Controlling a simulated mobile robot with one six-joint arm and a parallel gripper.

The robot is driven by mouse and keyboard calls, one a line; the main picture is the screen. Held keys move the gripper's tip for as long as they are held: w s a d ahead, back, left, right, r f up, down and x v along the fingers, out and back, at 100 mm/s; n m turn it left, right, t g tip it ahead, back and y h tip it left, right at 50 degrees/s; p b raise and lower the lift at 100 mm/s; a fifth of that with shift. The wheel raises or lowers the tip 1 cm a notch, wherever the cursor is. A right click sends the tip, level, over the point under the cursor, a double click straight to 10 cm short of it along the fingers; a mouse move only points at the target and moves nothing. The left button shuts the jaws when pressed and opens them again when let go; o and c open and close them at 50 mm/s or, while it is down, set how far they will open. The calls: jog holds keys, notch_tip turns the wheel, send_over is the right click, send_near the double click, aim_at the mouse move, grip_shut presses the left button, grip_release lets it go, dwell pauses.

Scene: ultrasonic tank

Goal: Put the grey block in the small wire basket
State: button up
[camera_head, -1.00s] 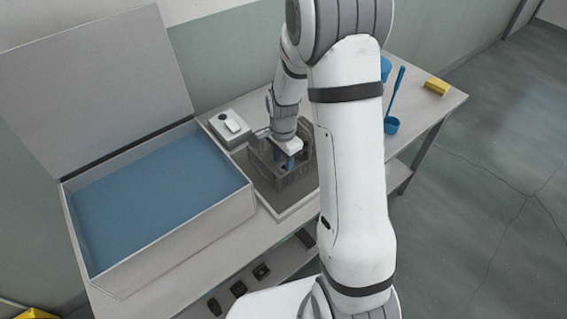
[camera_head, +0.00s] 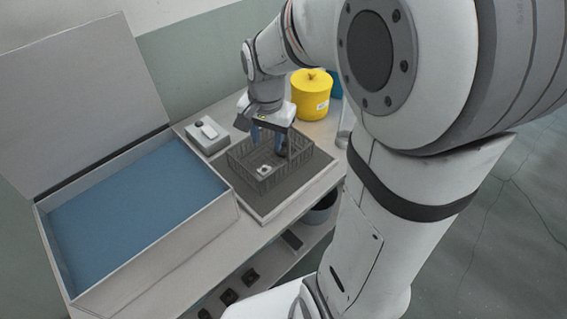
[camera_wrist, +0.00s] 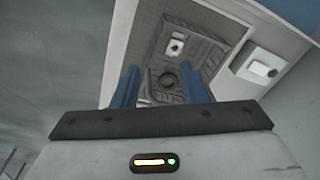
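The small wire basket (camera_head: 239,164) is grey and stands on a dark mat in the head view. It also shows beyond my fingers in the wrist view (camera_wrist: 208,52). A small light grey piece with a dark spot, seemingly the grey block (camera_head: 264,169), lies inside the basket; it shows in the wrist view too (camera_wrist: 176,46). A dark round part (camera_wrist: 168,81) also lies in the basket. My gripper (camera_head: 270,145) is above the basket's back part, its blue fingers (camera_wrist: 160,92) spread apart with nothing seen held between them.
A large open tank (camera_head: 215,222) with blue liquid stands at left, its lid raised. A small white-topped box (camera_head: 206,135) is behind the basket. A yellow lidded canister (camera_head: 311,95) stands at the back right. Dark items lie on the lower shelf (camera_head: 290,262).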

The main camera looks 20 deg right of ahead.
jog(key=s+r+n+t, duration=0.1)
jog(key=s+r+n, duration=0.3)
jog(key=s+n, duration=0.4)
jog(key=shift+s+a+t, duration=0.3)
jog(key=shift+s+t, duration=0.1)
jog(key=shift+s, duration=2.05)
